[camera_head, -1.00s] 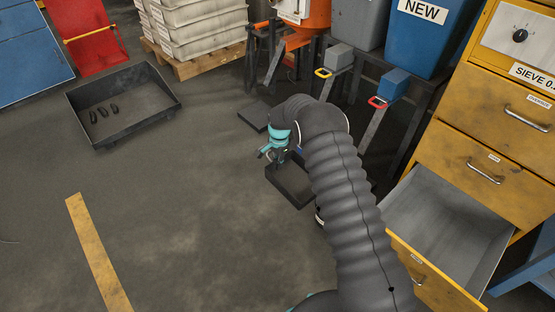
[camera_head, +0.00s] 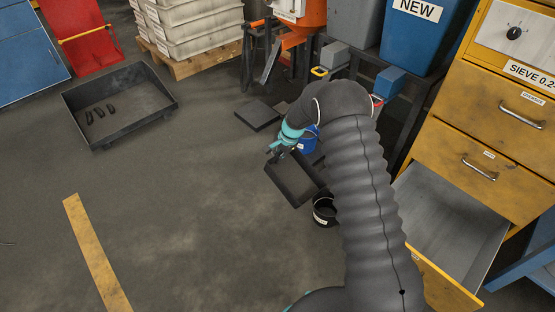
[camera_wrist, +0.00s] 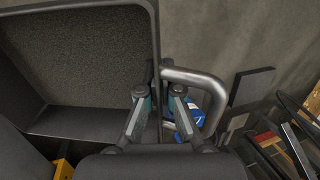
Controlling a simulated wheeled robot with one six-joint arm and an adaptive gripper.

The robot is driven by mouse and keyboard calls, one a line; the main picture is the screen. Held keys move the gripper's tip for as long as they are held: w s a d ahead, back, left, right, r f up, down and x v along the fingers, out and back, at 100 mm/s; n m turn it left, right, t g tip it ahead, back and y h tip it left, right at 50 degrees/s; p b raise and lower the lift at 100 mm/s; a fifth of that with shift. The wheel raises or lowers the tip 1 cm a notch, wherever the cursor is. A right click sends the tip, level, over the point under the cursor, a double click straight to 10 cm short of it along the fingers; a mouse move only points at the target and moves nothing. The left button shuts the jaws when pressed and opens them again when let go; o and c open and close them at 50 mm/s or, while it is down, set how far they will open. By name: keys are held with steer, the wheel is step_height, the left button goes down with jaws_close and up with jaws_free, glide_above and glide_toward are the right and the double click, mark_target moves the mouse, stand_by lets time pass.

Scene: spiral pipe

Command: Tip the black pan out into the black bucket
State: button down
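The black pan (camera_head: 291,187) is a rectangular tray, held tilted near the middle of the head view. In the wrist view the pan (camera_wrist: 155,40) fills the left side, with a grainy dark grey surface inside it. My gripper (camera_head: 279,150) is at its upper left edge. In the wrist view my gripper's fingers (camera_wrist: 158,93) sit on either side of the pan's edge, by its metal handle (camera_wrist: 205,80). The black bucket (camera_head: 325,213) stands on the floor just right of the pan's lower corner, partly hidden by my arm.
An open drawer (camera_head: 450,225) of the yellow cabinet is at right. A black tray (camera_head: 150,120) with several dark pieces is far left. The floor left of centre is clear.

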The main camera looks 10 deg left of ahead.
steer(key=shift+s+d+r+y, duration=0.1)
steer(key=shift+d+r+y, duration=0.2)
steer(key=shift+r, duration=0.35)
steer(key=shift+d+r+y, duration=0.15)
steer(key=shift+r+y, duration=0.25)
steer(key=shift+r, duration=0.25)
steer(key=shift+s+d+r+t+y, duration=0.1)
steer(key=shift+d+r+t+y, duration=0.3)
steer(key=shift+r, duration=0.3)
steer(key=shift+f, duration=0.1)
steer(key=shift+d+y+b, duration=0.1)
steer(key=shift+y+b, duration=0.2)
steer(key=shift+b, duration=0.15)
steer(key=shift+s+d+r+y+b, duration=0.15)
steer(key=shift+r+b, duration=0.15)
steer(key=shift+b, duration=0.25)
steer(key=shift+d+r+y+b, duration=0.15)
steer(key=shift+r+b, duration=0.1)
steer(key=shift+b, duration=0.25)
steer(key=shift+r, duration=0.1)
steer(key=shift+d+r+b, duration=0.1)
steer(key=shift+d+b, duration=0.05)
steer(key=shift+b, duration=0.45)
steer(key=shift+s+d+r+y+b, duration=0.1)
steer(key=shift+d+r+y+b, duration=0.25)
steer(key=shift+b, duration=0.3)
